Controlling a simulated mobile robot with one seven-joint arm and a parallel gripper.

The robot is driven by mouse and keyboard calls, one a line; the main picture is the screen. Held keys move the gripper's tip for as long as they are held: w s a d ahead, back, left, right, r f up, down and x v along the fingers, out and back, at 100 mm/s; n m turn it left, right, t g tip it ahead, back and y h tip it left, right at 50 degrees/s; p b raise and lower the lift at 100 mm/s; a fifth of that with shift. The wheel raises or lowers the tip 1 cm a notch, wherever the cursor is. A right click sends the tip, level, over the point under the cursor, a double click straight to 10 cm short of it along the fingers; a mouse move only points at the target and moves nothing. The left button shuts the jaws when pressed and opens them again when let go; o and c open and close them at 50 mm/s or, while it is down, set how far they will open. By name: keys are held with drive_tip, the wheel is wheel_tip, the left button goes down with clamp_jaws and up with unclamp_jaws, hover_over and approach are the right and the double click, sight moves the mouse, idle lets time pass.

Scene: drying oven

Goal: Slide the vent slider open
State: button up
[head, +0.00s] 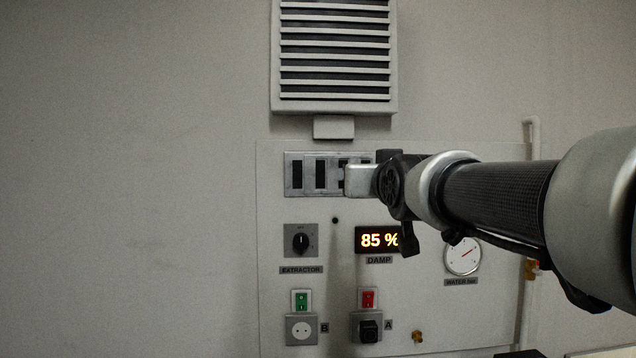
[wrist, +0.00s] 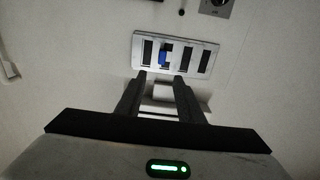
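The vent slider plate (head: 308,175) is a grey metal panel with a row of dark upright slots, on the wall panel below the louvred grille. It also shows in the wrist view (wrist: 193,59), where a small blue tab (wrist: 162,56) sits in one of the middle slots. My gripper (head: 350,181) is in front of the plate's right part and hides some of its slots. The blue tab cannot be made out in the head view. In the wrist view my gripper (wrist: 160,76) has its two dark fingers apart, with the tips near the plate's edge and the tab beyond them.
The louvred grille (head: 335,60) is above the plate. Below are the extractor knob (head: 300,241), the damp display (head: 376,240), a green switch (head: 302,300), a red switch (head: 368,298) and sockets. The left wall is bare.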

drive_tip(key=shift+s, duration=1.25)
drive_tip(key=s+f+g, duration=0.6)
drive_tip(key=s+f, duration=0.8)
drive_tip(key=f, duration=0.4)
drive_tip(key=s+f+g, duration=0.6)
drive_tip(key=s+f, duration=0.7)
drive_tip(key=f, duration=0.4)
wheel_tip(320, 180, up, 13)
drive_tip(key=p, duration=1.2)
drive_tip(key=shift+f, duration=0.2)
drive_tip(key=shift+w, duration=0.1)
